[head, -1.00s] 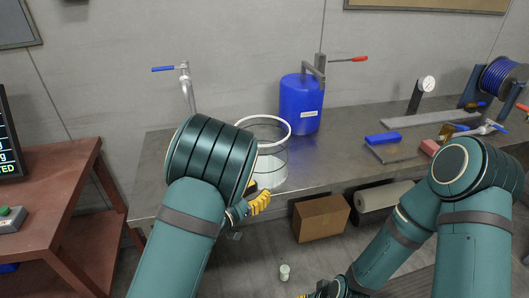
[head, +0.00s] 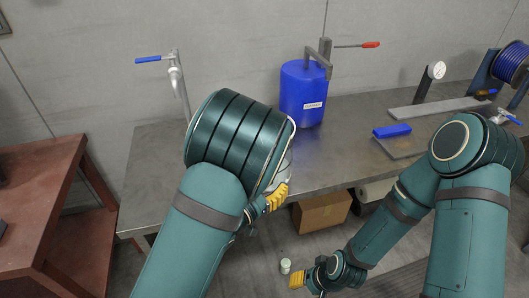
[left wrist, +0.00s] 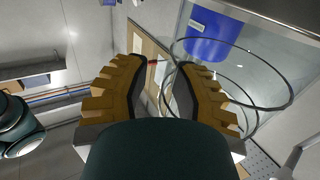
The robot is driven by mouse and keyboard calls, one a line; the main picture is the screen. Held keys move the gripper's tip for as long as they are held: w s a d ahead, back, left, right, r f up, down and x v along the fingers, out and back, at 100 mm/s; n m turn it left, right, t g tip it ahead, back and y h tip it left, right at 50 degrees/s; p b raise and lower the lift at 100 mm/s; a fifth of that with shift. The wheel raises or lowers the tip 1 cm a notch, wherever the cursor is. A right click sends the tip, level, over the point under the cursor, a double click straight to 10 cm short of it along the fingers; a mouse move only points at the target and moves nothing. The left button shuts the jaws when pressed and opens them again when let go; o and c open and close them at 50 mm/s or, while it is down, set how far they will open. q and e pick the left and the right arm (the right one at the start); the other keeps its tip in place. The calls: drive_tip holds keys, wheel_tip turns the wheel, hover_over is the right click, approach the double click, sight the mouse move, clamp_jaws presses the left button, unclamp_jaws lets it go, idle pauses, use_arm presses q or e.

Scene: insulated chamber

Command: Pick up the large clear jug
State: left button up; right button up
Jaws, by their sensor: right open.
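The large clear jug stands on the metal bench, mostly hidden behind my left arm in the head view; only a sliver (head: 287,168) shows. In the left wrist view the jug (left wrist: 240,75) appears as clear wall with dark rings, on the right. My left gripper (head: 277,197) is at the jug's near side, by the bench's front edge. Its yellow fingers (left wrist: 160,85) are spread apart, the right one overlapping the jug's outline; I cannot tell whether they touch it. My right gripper (head: 299,279) is open and low, in front of the bench, away from the jug.
A blue drum (head: 302,100) stands behind the jug on the bench (head: 340,150). A tap with a blue handle (head: 148,60) rises at the left. A cardboard box (head: 320,213) is beneath the bench. A small pale cup (head: 285,266) is on the floor. A red-brown table (head: 40,180) stands left.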

use_arm(q)
drive_tip(key=shift+s, duration=0.1)
clamp_jaws()
drive_tip(key=shift+r, duration=0.1)
